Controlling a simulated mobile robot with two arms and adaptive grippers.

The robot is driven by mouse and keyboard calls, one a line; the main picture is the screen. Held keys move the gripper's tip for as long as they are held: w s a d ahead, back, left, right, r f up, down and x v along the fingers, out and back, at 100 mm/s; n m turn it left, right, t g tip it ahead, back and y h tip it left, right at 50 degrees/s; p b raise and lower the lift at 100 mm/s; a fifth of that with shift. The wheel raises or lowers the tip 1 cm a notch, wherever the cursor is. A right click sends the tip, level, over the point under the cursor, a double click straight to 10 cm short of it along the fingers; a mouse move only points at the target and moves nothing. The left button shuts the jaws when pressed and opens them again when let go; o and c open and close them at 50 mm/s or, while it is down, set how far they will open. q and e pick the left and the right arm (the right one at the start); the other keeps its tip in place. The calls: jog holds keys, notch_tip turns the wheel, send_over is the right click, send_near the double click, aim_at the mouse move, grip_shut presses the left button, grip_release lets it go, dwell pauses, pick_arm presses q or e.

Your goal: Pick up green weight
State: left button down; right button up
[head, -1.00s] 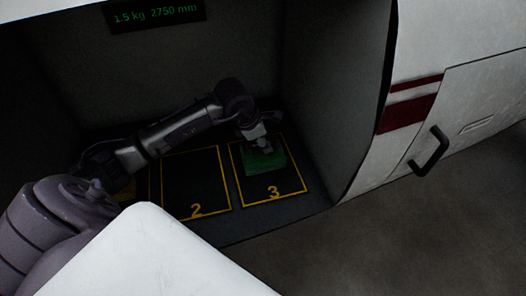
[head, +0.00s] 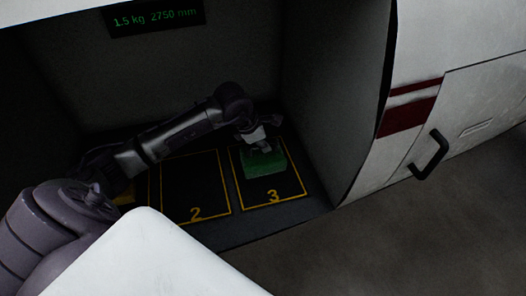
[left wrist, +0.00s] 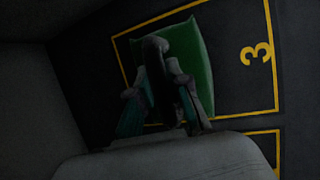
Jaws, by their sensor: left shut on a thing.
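The green weight (head: 264,164) is a dark green block in the square marked 3 inside the turbine bay. It also shows in the left wrist view (left wrist: 196,56), with a dark handle (left wrist: 157,62) on top. My left gripper (head: 262,146) comes down on it from above and is shut on its handle; the fingers (left wrist: 164,92) sit on both sides of the handle in the left wrist view. I cannot tell for sure whether the block touches the floor. My right gripper is not in view.
An empty yellow-outlined square marked 2 (head: 196,186) lies left of square 3 (head: 288,195). A display (head: 156,17) reading 1.5 kg 2750 mm hangs on the back wall. The bay's right wall (head: 335,100) stands close. A door handle (head: 427,155) is outside on the white panel.

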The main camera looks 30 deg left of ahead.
pick_arm(q)
notch_tip(320, 180, up, 9)
jog(key=b, duration=0.2)
jog(key=shift+w+r+b, duration=0.1)
jog(key=shift+r+b, duration=0.1)
jog(key=shift+b, duration=0.2)
jog(key=shift+r, duration=0.45)
jog(key=c, duration=1.6)
grip_release()
jog(key=shift+c, duration=0.2)
grip_shut()
